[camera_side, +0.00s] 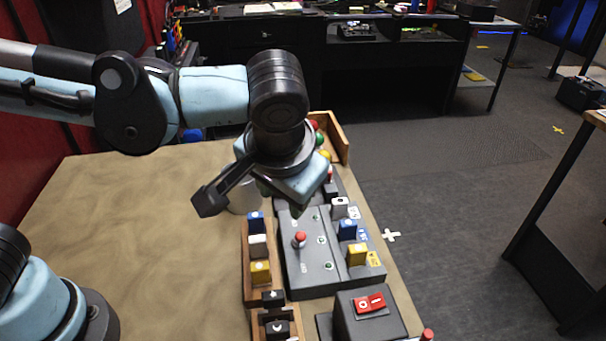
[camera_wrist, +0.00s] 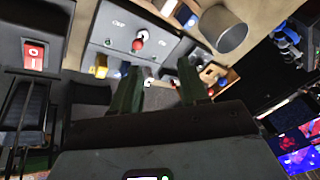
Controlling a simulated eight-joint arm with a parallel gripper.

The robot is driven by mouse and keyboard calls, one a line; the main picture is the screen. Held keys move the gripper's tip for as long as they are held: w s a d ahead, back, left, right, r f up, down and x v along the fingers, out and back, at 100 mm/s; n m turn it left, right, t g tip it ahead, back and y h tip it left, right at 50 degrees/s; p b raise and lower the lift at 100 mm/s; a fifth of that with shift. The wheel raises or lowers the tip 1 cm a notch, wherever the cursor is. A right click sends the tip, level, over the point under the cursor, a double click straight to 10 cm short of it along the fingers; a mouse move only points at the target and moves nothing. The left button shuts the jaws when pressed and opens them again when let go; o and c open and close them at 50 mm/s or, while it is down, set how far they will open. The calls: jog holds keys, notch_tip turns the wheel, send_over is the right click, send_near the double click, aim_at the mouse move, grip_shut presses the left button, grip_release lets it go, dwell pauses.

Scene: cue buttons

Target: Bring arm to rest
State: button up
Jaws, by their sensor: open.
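My gripper (camera_side: 281,200) is above the grey control panel (camera_side: 305,275) in the side view, tilted, with nothing seen in it. Its fingers are largely hidden behind the wrist there. In the wrist view my gripper (camera_wrist: 158,78) shows two dark green fingers apart, with an empty gap. My arm reaches in from the left and bends down at the wrist over the table.
The panel has a red-topped joystick (camera_side: 300,240). Left of it, a wooden rack (camera_side: 248,285) holds blue, white and yellow blocks. A red switch box (camera_side: 370,305) is in front. A grey cup (camera_wrist: 223,29) stands near the rack. The tan table (camera_side: 130,220) is clear at left.

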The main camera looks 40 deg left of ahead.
jog(key=a+f+t+h, duration=0.1)
jog(key=a, duration=0.8)
jog(key=s+a+f+t+h, duration=0.1)
jog(key=a+t, duration=0.1)
jog(key=a, duration=0.8)
jog(key=shift+s+a+f+t+h, duration=0.2)
jog(key=shift+s+f+t+h, duration=0.1)
jog(key=shift+f+h, duration=0.1)
